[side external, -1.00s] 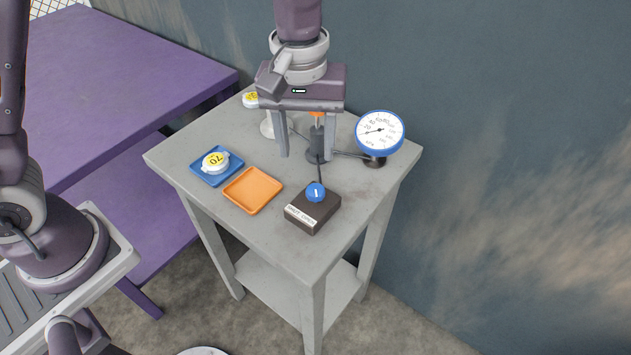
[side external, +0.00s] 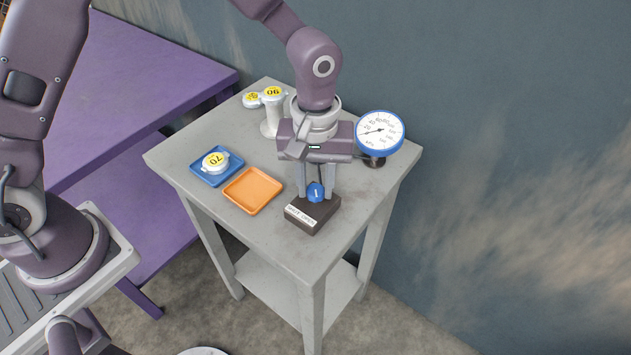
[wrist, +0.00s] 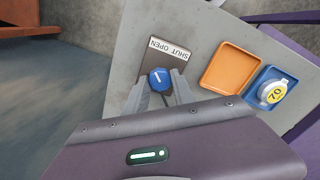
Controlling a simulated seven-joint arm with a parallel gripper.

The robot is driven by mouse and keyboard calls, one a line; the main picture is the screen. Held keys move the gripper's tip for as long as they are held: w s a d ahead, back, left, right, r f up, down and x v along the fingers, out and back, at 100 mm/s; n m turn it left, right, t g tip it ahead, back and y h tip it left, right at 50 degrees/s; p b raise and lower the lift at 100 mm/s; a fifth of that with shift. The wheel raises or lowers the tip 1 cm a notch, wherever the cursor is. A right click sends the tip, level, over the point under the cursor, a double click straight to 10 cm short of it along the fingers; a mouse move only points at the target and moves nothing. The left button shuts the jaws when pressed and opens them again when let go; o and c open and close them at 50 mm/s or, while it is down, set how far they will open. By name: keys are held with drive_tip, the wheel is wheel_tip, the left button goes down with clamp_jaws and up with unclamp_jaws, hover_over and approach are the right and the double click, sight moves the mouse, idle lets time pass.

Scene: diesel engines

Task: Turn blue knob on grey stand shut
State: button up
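The blue knob (side external: 315,192) has a white line on its face and sits on a dark box (side external: 322,215) at the front of the grey stand (side external: 255,232). In the wrist view the knob (wrist: 160,79) shows near a white label (wrist: 170,49) reading SHUT and OPEN; its white line runs roughly toward the label. My gripper (side external: 316,195) is low over the box, with one finger on each side of the knob.
An orange tray (side external: 252,190) and a blue tray (side external: 238,164) holding a white disc marked 70 (side external: 215,162) lie left of the box. A round gauge (side external: 380,131) stands behind right. White pieces with yellow tops (side external: 271,94) stand at the back left.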

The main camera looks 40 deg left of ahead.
clamp_jaws()
drive_tip(key=m, duration=0.8)
drive_tip(key=shift+m, duration=0.3)
drive_tip(key=m, duration=0.9)
drive_tip(key=shift+m, duration=0.3)
